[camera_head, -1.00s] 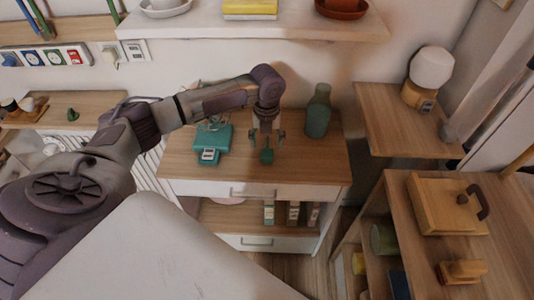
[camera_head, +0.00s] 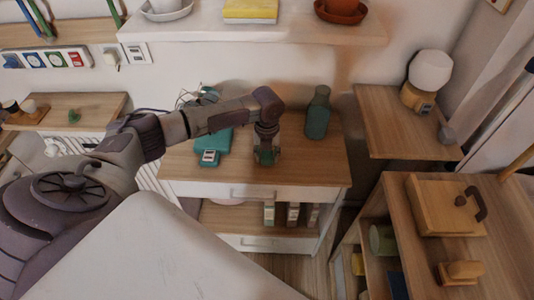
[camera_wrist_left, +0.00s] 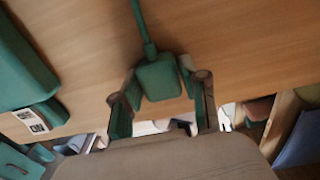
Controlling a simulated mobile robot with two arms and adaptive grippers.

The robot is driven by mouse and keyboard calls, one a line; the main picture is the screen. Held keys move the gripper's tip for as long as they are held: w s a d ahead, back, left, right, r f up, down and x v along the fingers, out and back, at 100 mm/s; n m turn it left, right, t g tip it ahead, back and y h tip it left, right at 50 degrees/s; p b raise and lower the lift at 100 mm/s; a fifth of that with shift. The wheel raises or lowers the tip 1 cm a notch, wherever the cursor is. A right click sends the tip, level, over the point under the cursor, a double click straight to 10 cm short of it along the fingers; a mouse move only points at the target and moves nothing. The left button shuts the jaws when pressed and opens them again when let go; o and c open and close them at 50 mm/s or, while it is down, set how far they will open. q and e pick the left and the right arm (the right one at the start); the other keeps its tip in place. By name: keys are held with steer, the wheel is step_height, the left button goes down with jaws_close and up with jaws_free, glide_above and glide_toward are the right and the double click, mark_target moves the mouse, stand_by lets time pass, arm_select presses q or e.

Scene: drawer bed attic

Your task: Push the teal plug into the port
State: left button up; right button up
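The teal plug (camera_wrist_left: 158,80) is a small block on the wooden cabinet top, with a teal cord running up from it in the left wrist view. My left gripper (camera_head: 266,160) points down over it in the head view. In the left wrist view its two fingers (camera_wrist_left: 160,95) stand on either side of the plug, very close to it, with narrow gaps. A teal box (camera_head: 217,140) with a white label lies left of the plug; it also shows in the left wrist view (camera_wrist_left: 18,60). I cannot make out the port's opening. My right gripper is out of view.
A teal bottle (camera_head: 317,113) stands right of my gripper on the cabinet top (camera_head: 305,165). A socket strip (camera_head: 48,59) is on the wall at left. A white shelf (camera_head: 290,33) hangs above. The cabinet top between plug and bottle is clear.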

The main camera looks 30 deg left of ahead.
mark_target(267, 154)
arm_select(q)
steer(key=c, duration=0.5)
steer(key=shift+r, duration=0.55)
step_height(267, 154, up, 3)
steer(key=shift+f, duration=0.15)
steer(key=s+d+r, duration=0.2)
steer(key=s, duration=0.1)
steer(key=s+d+r, duration=0.2)
steer(key=s+r, duration=0.1)
steer(key=s+d+r, duration=0.2)
steer(key=s, duration=0.2)
steer(key=shift+r+b, duration=0.15)
steer(key=shift+b, duration=0.2)
